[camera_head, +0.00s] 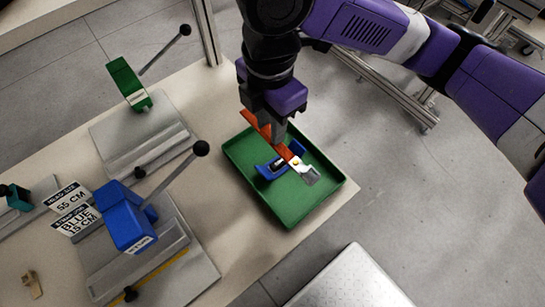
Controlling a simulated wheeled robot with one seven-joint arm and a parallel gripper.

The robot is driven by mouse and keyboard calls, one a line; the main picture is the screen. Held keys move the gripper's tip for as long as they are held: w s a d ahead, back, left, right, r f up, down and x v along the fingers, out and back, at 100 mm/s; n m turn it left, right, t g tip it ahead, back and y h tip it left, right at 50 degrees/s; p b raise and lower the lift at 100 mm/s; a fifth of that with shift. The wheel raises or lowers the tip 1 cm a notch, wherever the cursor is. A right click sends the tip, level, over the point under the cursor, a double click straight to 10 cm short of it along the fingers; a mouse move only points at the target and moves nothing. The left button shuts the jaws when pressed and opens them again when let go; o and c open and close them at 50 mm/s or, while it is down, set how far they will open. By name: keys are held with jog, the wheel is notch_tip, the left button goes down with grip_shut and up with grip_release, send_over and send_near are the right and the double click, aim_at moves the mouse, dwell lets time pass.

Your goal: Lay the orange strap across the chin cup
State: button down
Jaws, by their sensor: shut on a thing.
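My gripper (276,133) points down over the green tray and is shut on the orange strap (284,151). The strap runs diagonally from upper left to lower right, with a pale metal-looking end piece (308,174) at its lower right. The blue chin cup (270,171) lies in the tray below the gripper, partly hidden by the strap. The strap passes over the cup in this view. I cannot tell whether the strap touches the cup.
The green tray (290,218) sits near the table's right edge. To its left stand a blue-headed lever fixture (127,218) and a green-headed one (127,82). Label cards (70,207) lie at the left. A light grey surface (350,285) is at the bottom.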

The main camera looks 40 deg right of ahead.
notch_tip(320, 180, down, 14)
jog(key=shift+r+b, duration=0.25)
jog(key=shift+b, duration=0.45)
jog(key=shift+f+b, duration=0.3)
jog(key=shift+f, duration=0.05)
jog(key=shift+f, duration=0.25)
jog(key=c, duration=1.1)
grip_release()
jog(key=shift+r, duration=0.1)
jog(key=shift+c, duration=0.2)
